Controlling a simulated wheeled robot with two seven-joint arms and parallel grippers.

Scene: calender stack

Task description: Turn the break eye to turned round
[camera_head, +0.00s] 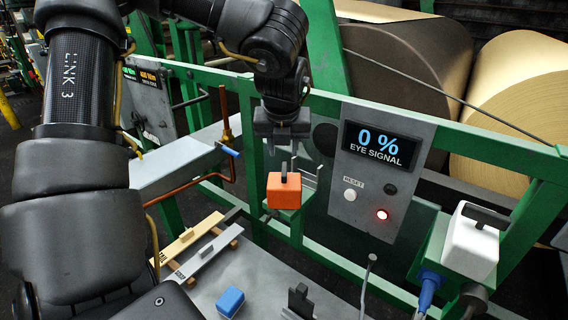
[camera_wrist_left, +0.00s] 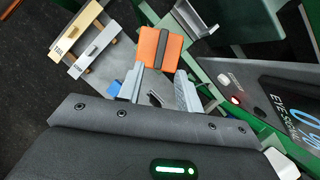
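An orange box (camera_head: 284,190) with a dark upright handle sits on a green bracket on the frame; it looks like the break eye, though no label shows on it. It also shows in the left wrist view (camera_wrist_left: 158,52), beyond my fingertips. My left gripper (camera_head: 283,138) points down just above the box and is apart from it. In the left wrist view, its two fingers (camera_wrist_left: 160,88) are spread with nothing held between them. A panel (camera_head: 384,147) beside it reads "0 % EYE SIGNAL", with a lit red lamp (camera_head: 382,214). My right gripper is not in view.
A white box (camera_head: 470,247) with a dark handle and blue cable is mounted at right. Green rails (camera_head: 440,130) run behind. A table below holds a blue block (camera_head: 230,300), a black holder (camera_head: 299,302) and labelled bars (camera_head: 190,240). Large rolls (camera_head: 520,110) stand behind.

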